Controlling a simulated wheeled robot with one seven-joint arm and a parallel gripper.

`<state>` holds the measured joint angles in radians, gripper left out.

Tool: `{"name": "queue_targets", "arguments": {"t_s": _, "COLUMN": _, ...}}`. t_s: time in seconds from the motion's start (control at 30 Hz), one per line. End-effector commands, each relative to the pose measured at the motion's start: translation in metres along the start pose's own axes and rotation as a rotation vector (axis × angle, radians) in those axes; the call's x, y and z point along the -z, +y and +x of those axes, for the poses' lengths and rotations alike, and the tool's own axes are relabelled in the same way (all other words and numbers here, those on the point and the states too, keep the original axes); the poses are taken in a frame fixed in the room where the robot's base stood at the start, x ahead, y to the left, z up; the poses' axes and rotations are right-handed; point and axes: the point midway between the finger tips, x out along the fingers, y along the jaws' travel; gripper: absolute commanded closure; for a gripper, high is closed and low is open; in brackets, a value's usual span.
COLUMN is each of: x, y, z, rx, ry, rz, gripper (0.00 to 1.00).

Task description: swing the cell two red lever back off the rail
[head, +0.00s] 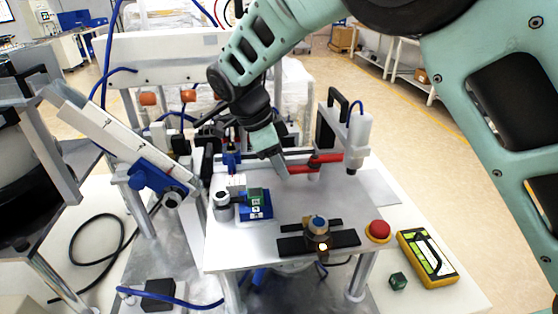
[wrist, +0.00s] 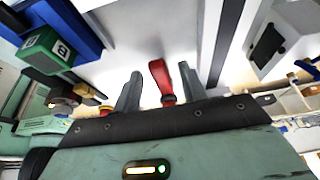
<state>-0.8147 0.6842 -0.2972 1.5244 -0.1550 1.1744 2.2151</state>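The red lever (head: 328,159) lies roughly level above the grey plate, at the back of the station, with a short upright under its middle. My gripper (head: 281,166) reaches down from above at the lever's left end. In the wrist view the red lever (wrist: 159,74) shows between the two grey fingers of my gripper (wrist: 159,84). The fingers are apart, with a visible gap on each side of the lever. Part of the lever's left end is hidden by the gripper in the head view.
A white cylinder (head: 358,137) with a blue hose stands right of the lever. A blue fixture (head: 259,212) with a green block (head: 255,195) is in front on the left. A brass part (head: 318,225), a red button (head: 378,229) and a yellow device (head: 428,258) are nearer.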

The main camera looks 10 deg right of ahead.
Motion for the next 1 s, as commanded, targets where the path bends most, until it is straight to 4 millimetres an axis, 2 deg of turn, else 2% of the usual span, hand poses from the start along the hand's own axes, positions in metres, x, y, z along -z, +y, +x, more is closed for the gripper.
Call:
{"name": "queue_targets", "arguments": {"t_s": 0.13, "x": -0.001, "y": 0.0, "z": -0.004, "rx": 0.002, "ry": -0.001, "rz": -0.001, "gripper": 0.58}}
{"name": "queue_targets", "arguments": {"t_s": 0.27, "x": -0.002, "y": 0.0, "z": -0.019, "rx": 0.004, "ry": -0.003, "rz": -0.001, "gripper": 0.58}}
{"name": "queue_targets", "arguments": {"t_s": 0.8, "x": -0.001, "y": -0.001, "z": -0.14, "rx": 0.003, "ry": -0.001, "rz": 0.0, "gripper": 0.58}}
{"name": "queue_targets", "arguments": {"t_s": 1.0, "x": 0.0, "y": -0.001, "z": -0.166, "rx": 0.001, "ry": 0.0, "rz": 0.0, "gripper": 0.58}}
